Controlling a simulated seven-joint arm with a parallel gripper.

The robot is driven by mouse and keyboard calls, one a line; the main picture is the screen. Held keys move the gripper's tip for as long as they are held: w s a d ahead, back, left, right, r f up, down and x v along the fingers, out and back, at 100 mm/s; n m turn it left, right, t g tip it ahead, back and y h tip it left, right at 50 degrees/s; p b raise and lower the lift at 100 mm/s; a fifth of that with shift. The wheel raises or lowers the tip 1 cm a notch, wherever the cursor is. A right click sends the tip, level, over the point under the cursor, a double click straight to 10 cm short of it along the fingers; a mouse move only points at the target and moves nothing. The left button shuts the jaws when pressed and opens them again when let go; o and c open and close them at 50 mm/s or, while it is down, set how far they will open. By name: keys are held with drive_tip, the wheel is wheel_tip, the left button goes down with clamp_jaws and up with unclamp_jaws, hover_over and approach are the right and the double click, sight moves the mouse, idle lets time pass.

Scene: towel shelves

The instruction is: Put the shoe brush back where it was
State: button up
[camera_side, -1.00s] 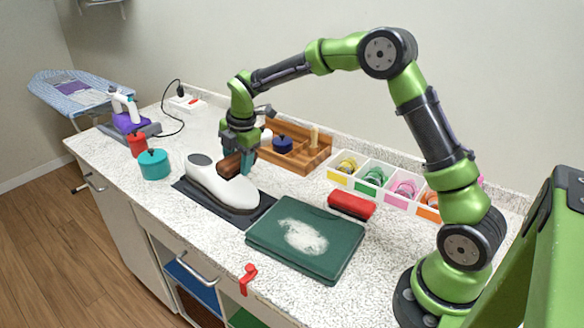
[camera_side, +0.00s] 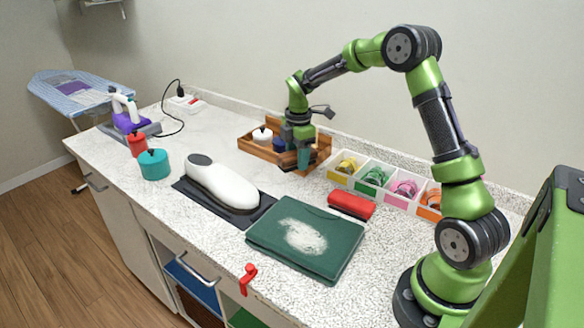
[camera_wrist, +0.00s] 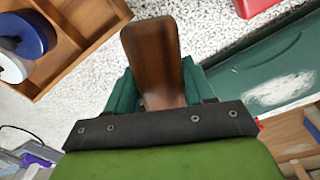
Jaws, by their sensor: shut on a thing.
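My gripper (camera_side: 303,155) is shut on the shoe brush (camera_side: 288,160), a brown wooden block that is partly hidden by the fingers in the side view. In the wrist view the brush (camera_wrist: 152,55) sticks out between the teal fingers. My gripper holds it at the front right part of the wooden tray (camera_side: 258,149). I cannot tell whether the brush touches the tray. In the wrist view the tray (camera_wrist: 75,50) is to the left of the brush. The white shoe (camera_side: 222,184) lies on a dark mat (camera_side: 185,190).
The tray holds a white jar (camera_side: 262,135) and a blue jar (camera_side: 280,144). A white organizer (camera_side: 387,203) with coloured contents stands to the right. A red brush (camera_side: 351,205) and a folded green towel (camera_side: 335,240) lie in front. A teal pot (camera_side: 154,164) stands at left.

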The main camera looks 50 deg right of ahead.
sight(296, 188)
wheel_tip(296, 188, down, 8)
drive_tip(key=shift+r, duration=0.1)
idle(0.4)
drive_tip(key=o, duration=1.4)
drive_tip(key=shift+f, duration=0.2)
